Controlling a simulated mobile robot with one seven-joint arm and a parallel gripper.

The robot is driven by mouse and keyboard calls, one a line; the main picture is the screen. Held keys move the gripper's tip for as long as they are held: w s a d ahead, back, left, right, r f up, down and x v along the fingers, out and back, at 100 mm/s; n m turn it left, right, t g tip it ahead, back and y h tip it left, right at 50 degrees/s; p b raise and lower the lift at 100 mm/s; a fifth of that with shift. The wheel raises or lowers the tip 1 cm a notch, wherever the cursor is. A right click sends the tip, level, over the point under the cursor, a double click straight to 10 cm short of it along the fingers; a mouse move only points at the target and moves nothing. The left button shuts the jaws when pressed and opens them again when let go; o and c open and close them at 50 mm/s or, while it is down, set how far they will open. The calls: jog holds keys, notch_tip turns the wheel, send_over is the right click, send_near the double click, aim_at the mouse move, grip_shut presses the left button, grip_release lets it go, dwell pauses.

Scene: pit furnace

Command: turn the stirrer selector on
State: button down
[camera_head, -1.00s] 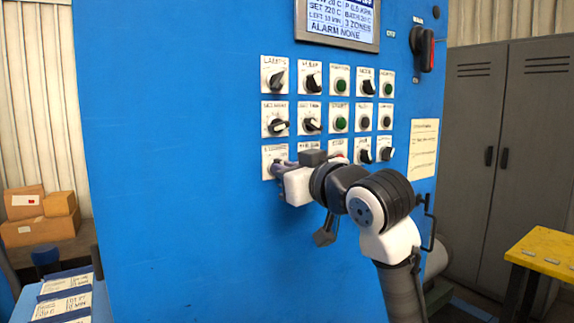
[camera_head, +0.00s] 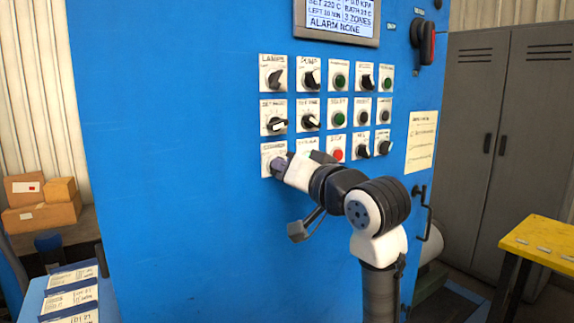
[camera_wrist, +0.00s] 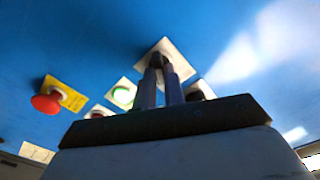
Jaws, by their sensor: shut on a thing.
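The stirrer selector is at the lower left corner of the button grid on the blue cabinet. Its white label plate (camera_head: 267,161) shows around my gripper (camera_head: 279,167), and the label is hard to read. My gripper is shut on the selector's knob, which the fingers mostly hide, so I cannot tell its setting. In the wrist view my gripper (camera_wrist: 160,68) has its two dark fingers close together over the tilted pale plate (camera_wrist: 178,60).
A red stop button (camera_head: 338,155) and other selectors are right of my gripper. The wrist view shows a red mushroom button (camera_wrist: 46,102) on yellow and a green-ringed button (camera_wrist: 122,94). A yellow table (camera_head: 540,240) stands right, boxes (camera_head: 40,215) left.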

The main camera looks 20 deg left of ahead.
dwell(0.4)
jog(key=c, duration=1.5)
grip_release()
jog(key=b+v, duration=0.3)
jog(key=v, duration=1.1)
jog(key=shift+r, duration=0.1)
